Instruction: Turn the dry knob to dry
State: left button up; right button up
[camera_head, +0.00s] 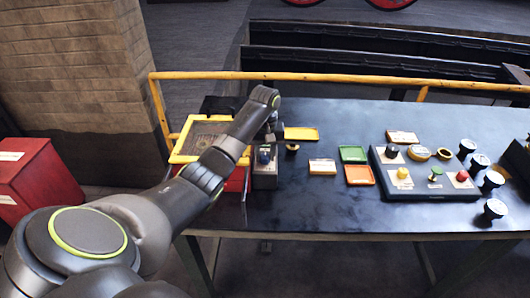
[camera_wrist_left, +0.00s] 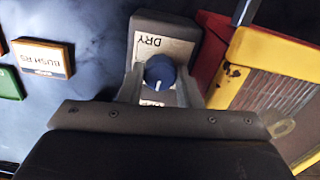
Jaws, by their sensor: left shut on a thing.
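The dry knob (camera_wrist_left: 160,72) is a round blue knob with a white pointer line, on a dark box (camera_wrist_left: 177,24) with a pale label plate. The plate reads DRY, upside down, above the knob in the left wrist view. The pointer line runs toward the lower edge, away from DRY. Lettering below the knob is mostly hidden by my gripper. My left gripper (camera_wrist_left: 158,88) is shut on the knob, one finger on each side. In the head view my left gripper (camera_head: 271,132) is over the box (camera_head: 265,180) and the knob (camera_head: 264,156) shows just below it.
A yellow-framed red cabinet (camera_head: 185,152) stands close left of the box. Labelled trays, including a green one (camera_head: 353,154) and an orange one (camera_head: 359,175), lie to the right. A knob panel (camera_head: 425,187) and several gauges are farther right. The table front is clear.

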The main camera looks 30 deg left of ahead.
pick_arm(q)
jog(key=m+p, duration=0.4)
jog(key=p, duration=0.1)
jog(key=shift+r+m, duration=0.3)
jog(key=m+p, duration=0.2)
jog(key=m, duration=0.1)
jog(key=shift+f+m+p, duration=0.1)
jog(key=shift+m+p, duration=0.2)
jog(key=m+p, duration=0.2)
jog(key=m, duration=0.2)
jog(key=shift+m, duration=0.3)
jog(key=shift+f+m+p, duration=0.15)
jog(key=shift+m+p, duration=0.3)
jog(key=shift+m, duration=1.85)
jog(key=o, duration=0.7)
